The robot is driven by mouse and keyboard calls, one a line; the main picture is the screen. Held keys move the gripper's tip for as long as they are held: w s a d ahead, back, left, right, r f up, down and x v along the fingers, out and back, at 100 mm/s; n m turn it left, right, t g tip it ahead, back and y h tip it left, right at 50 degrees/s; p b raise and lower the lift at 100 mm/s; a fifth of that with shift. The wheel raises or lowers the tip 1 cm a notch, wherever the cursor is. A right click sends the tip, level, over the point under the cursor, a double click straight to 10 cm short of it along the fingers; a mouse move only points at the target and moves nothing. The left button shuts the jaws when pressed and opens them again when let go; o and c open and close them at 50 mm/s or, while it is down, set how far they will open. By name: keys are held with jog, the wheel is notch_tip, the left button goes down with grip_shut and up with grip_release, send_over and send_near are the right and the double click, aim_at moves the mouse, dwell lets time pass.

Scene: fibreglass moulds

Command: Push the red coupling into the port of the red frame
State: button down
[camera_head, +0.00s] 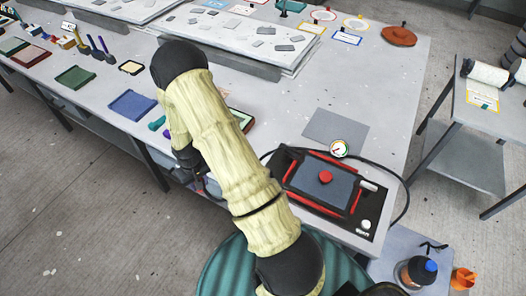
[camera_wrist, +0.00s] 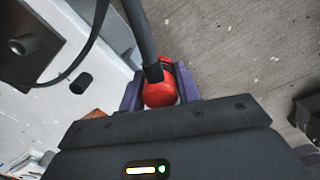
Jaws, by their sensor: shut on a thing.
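My gripper (camera_wrist: 160,97) is shut on the red coupling (camera_wrist: 158,92), which sits between its two purple fingers in the wrist view. A dark hose (camera_wrist: 140,35) runs up from the coupling. In the head view my arm hides most of the gripper, which is low at the table's front edge, left of the black unit. A black unit with red bars, apparently the red frame (camera_head: 348,200), lies on the table at the right. A round red piece (camera_head: 325,177) sits on its grey panel. I cannot make out an open port.
A gauge (camera_head: 339,148) stands at the unit's back edge, and a black cable (camera_head: 398,170) loops around it. A grey sheet (camera_head: 336,130) lies behind. Coloured trays and tools lie along the table at left. A side table (camera_head: 465,150) stands at right.

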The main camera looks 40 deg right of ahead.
jog(key=shift+d, duration=0.1)
dwell(0.3)
jog(key=s+d+n+b, duration=0.1)
jog(key=s+d+n, duration=0.1)
jog(key=d, duration=1)
jog(key=s+d+n+b, duration=0.2)
jog(key=s+d, duration=0.3)
jog(key=d, duration=0.8)
jog(key=shift+s+d+r+n, duration=0.15)
jog(key=shift+d+r+n, duration=0.1)
jog(key=shift+n, duration=0.05)
jog(key=shift+f, duration=0.2)
notch_tip(320, 180, down, 4)
jog(key=b, duration=0.3)
jog(key=shift+r, duration=0.1)
jog(key=shift+s+f+b, duration=0.1)
jog(key=shift+f+b, duration=0.65)
jog(key=shift+b, duration=0.1)
jog(key=shift+a+f, duration=0.1)
